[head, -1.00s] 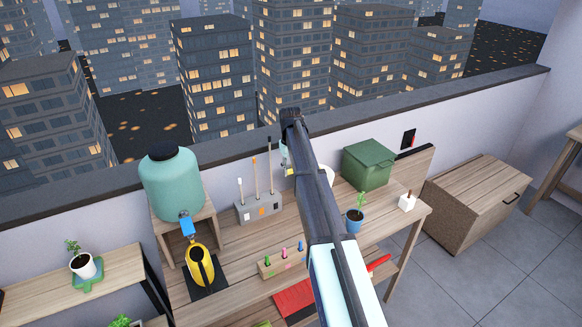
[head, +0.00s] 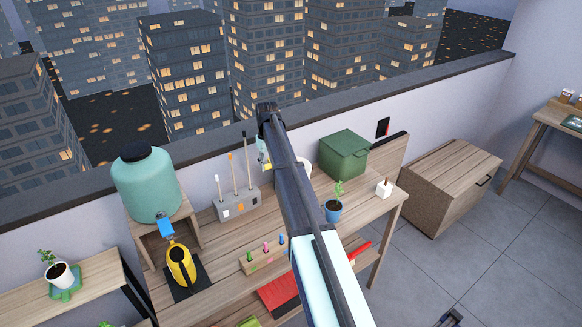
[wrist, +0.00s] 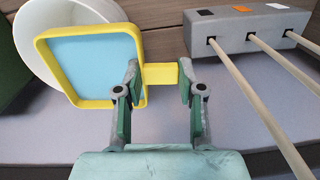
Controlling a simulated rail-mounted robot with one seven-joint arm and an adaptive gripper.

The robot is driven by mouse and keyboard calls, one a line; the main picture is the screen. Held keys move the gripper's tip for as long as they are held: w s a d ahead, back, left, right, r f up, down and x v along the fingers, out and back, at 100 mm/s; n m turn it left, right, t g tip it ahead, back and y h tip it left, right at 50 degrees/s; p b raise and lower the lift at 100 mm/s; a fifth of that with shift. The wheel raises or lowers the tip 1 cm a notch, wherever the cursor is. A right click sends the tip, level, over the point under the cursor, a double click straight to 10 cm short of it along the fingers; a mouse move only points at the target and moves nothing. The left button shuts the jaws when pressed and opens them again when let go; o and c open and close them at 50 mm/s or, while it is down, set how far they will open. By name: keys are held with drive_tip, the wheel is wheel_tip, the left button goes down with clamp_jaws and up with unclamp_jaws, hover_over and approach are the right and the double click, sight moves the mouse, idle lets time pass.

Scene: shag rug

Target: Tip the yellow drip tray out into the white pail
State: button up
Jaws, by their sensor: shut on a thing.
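The yellow drip tray (wrist: 141,44) is square with a raised rim, a short handle and a flat light-blue inside. My gripper (wrist: 160,85) is shut on the tray's handle, with a finger on either side. The white pail (wrist: 37,30) is partly behind the tray in the wrist view, and the tray overlaps its rim there. I cannot tell whether the blue is liquid. In the head view my arm hides most of the pail (head: 306,167), and only a sliver of the tray (head: 267,168) shows beside the arm.
A grey holder (head: 236,205) with several upright sticks stands on the bench left of my arm. A green lidded box (head: 343,154) is to the right of the pail.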

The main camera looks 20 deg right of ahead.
drive_tip(key=shift+r+y, duration=0.3)
drive_tip(key=shift+d+r+y+p, duration=0.2)
drive_tip(key=shift+r+y+p, duration=0.3)
drive_tip(key=shift+p, duration=0.1)
drive_tip(key=shift+d+r+y+p, duration=0.15)
drive_tip(key=shift+r+y+p, duration=0.25)
drive_tip(key=shift+r+y, duration=0.1)
idle(0.4)
drive_tip(key=shift+d+r+y+p, duration=0.2)
drive_tip(key=shift+r+y+p, duration=0.2)
drive_tip(key=shift+r+y, duration=0.1)
